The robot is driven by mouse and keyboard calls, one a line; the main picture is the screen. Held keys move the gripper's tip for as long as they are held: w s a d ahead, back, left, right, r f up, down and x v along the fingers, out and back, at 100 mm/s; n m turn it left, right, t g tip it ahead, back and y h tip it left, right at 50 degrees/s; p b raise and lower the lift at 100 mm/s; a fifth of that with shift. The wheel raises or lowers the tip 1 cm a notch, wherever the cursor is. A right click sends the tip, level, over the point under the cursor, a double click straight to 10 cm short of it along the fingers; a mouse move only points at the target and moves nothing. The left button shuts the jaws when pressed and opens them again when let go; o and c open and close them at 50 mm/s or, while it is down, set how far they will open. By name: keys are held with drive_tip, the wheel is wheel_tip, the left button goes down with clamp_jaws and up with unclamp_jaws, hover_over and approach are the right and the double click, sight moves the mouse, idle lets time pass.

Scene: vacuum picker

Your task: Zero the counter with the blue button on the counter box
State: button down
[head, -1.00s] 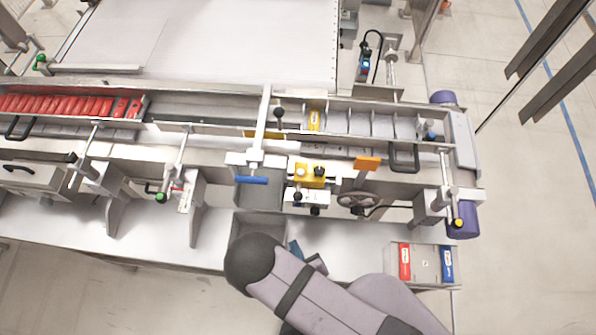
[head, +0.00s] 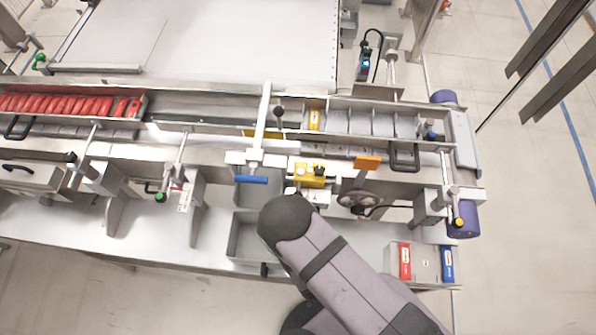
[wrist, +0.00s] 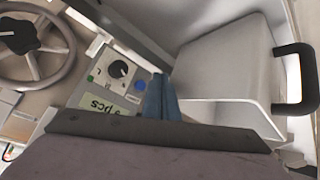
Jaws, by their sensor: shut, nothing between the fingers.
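The counter box (wrist: 106,84) shows in the wrist view, left of my fingers. Its face has a black dial (wrist: 118,68), a small display (wrist: 108,111) with "pcs" on it, partly cut off by my wrist, and a round blue button (wrist: 141,86). My gripper (wrist: 159,84) has its blue fingers shut and empty, just to the right of the blue button in the picture. I cannot tell whether they touch the box. In the head view my arm hides the gripper and the counter box.
A grey bin (wrist: 222,62) with a black handle (wrist: 298,78) stands right of my fingers. A spoked handwheel (wrist: 62,50) is at the left. In the head view, a box of red and blue cartons (head: 425,262) stands right of my arm.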

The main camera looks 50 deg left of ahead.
drive_tip(key=shift+w+a+b, duration=0.3)
drive_tip(key=shift+w+a, duration=0.7)
drive_tip(key=shift+w, duration=0.05)
drive_tip(key=shift+w+a, duration=0.2)
idle(1.4)
drive_tip(key=shift+w+a, duration=0.1)
drive_tip(key=shift+w+a+b, duration=0.25)
drive_tip(key=shift+a+b, duration=0.05)
idle(1.1)
drive_tip(key=shift+s+d, duration=0.1)
drive_tip(key=shift+d, duration=0.05)
drive_tip(key=shift+s+d, duration=0.45)
drive_tip(key=shift+s+d, duration=0.1)
idle(0.3)
drive_tip(key=shift+s+d, duration=1.7)
drive_tip(key=shift+w, duration=0.1)
